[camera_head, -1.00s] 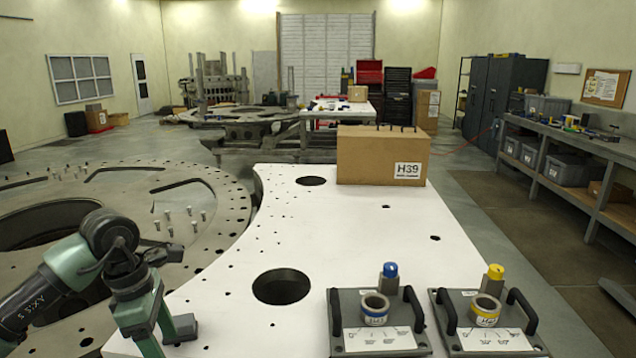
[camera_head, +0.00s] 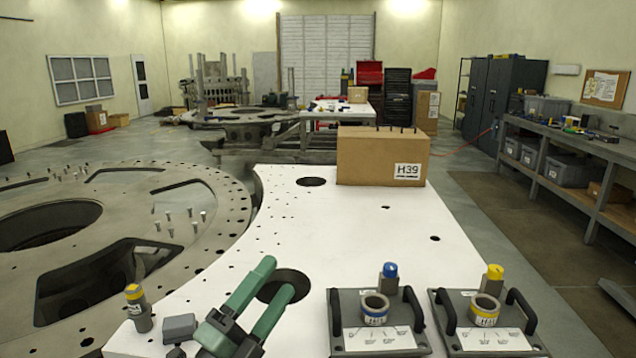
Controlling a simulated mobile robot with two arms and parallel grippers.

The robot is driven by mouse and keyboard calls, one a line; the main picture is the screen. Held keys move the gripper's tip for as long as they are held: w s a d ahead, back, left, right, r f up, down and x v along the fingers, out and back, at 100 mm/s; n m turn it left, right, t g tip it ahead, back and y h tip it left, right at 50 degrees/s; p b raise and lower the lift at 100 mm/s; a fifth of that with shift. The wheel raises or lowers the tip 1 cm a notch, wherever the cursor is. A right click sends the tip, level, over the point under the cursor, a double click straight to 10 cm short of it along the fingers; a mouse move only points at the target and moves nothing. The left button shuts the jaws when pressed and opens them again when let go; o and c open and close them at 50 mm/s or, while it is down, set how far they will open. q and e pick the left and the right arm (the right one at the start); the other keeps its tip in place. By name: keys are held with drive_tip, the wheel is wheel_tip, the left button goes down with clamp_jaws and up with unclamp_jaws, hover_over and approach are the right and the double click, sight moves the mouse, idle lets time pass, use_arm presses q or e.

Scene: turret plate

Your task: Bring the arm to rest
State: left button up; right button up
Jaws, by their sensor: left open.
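My left gripper (camera_head: 277,276) is in the bottom middle of the head view. Its two green fingers are spread apart and point up and to the right over the white plate (camera_head: 350,230), with nothing between them. The fingers partly cover the large hole (camera_head: 291,284) in the plate; their height above it is hard to judge. The rest of the left arm is mostly below the frame. My right gripper is not in view.
A yellow-topped grey plug (camera_head: 138,306) stands left of the gripper. Right of it are two grey handled trays with a blue-marked ring (camera_head: 375,310) and a yellow-marked ring (camera_head: 485,311). A cardboard box (camera_head: 382,158) marked H39 stands farther back. The plate's middle is clear.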

use_arm(q)
drive_tip(key=s+a+f+n+g+y, duration=0.3)
drive_tip(key=a+f+n+y, duration=0.35)
drive_tip(key=f+n, duration=0.35)
drive_tip(key=s+a+f+n+g+y, duration=0.2)
drive_tip(key=a+f+n+y, duration=0.5)
drive_tip(key=f, duration=0.4)
drive_tip(key=s+f+n+g, duration=0.3)
drive_tip(key=s+f+g, duration=0.3)
drive_tip(key=s, duration=0.5)
drive_tip(key=s+f+n+g, duration=0.3)
drive_tip(key=s+f+g, duration=0.1)
drive_tip(key=s+f, duration=0.5)
drive_tip(key=s+f+g, duration=0.1)
drive_tip(key=s+f, duration=0.1)
drive_tip(key=f, duration=1.2)
drive_tip(key=s+f+g, duration=0.1)
drive_tip(key=s+f, duration=0.2)
drive_tip(key=f, duration=1)
drive_tip(key=s+a+f, duration=0.2)
drive_tip(key=s+f, duration=1.2)
drive_tip(key=s, duration=0.1)
drive_tip(key=shift+s+a+f+m+g, duration=0.15)
drive_tip(key=shift+s+a+m+g, duration=0.15)
drive_tip(key=shift+a+g, duration=0.1)
